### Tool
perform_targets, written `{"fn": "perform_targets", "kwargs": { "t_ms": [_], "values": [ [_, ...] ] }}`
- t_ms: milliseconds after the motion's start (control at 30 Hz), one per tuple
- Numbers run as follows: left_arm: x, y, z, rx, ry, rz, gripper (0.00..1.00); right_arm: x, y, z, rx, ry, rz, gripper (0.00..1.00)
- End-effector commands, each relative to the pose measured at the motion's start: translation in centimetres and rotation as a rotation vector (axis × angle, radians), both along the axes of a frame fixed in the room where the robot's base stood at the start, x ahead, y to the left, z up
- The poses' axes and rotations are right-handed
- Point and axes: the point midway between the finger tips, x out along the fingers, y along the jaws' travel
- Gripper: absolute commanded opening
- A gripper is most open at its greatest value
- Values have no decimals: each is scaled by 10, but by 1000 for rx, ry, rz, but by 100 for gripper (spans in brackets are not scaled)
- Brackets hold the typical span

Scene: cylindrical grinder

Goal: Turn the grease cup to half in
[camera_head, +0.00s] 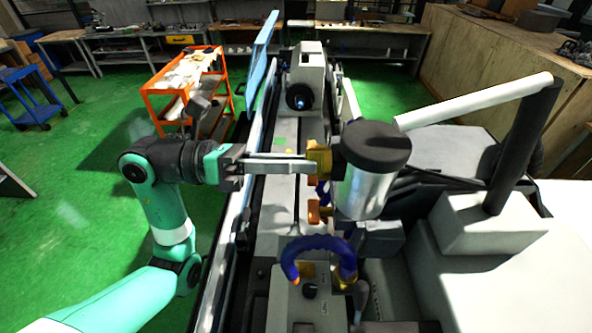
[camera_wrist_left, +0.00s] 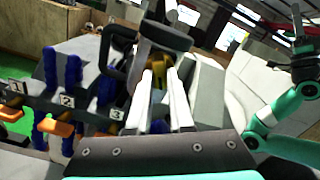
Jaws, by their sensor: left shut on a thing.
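My left gripper (camera_head: 316,164) reaches in from the left over the grinder bed. Its two long pale fingers are closed around a yellow, brass-like piece (camera_head: 321,153), which appears to be the grease cup. The piece touches or sits just beside a silver cylinder (camera_head: 365,192) with a black cap (camera_head: 376,146). In the left wrist view, the yellow piece (camera_wrist_left: 158,73) shows between the fingertips, under a dark round cap (camera_wrist_left: 165,36). The fingers hide part of it, and its turn angle cannot be read. My right arm (camera_wrist_left: 285,112) shows at the right there; its gripper's jaws are unclear.
A blue curved hose (camera_head: 318,244) rises in front of the cylinder. Blue hoses (camera_wrist_left: 73,75) with orange tips and number labels stand left in the wrist view. A white and black jointed bar (camera_head: 475,101) crosses at right. An orange cart (camera_head: 186,88) stands on the green floor.

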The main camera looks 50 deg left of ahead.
Motion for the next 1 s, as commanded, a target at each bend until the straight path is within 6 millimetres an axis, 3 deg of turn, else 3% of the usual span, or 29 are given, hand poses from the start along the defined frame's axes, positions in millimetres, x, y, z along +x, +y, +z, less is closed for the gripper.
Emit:
{"fn": "perform_targets", "kwargs": {
  "t_ms": [400,1000],
  "values": [
    [1,1,-2,208,-159,1,0,0,0,-25,0,0,0,0],
    [1,2,-1,257,-194,2,0,0,0,-29,0,0,0,0]
  ]
}}
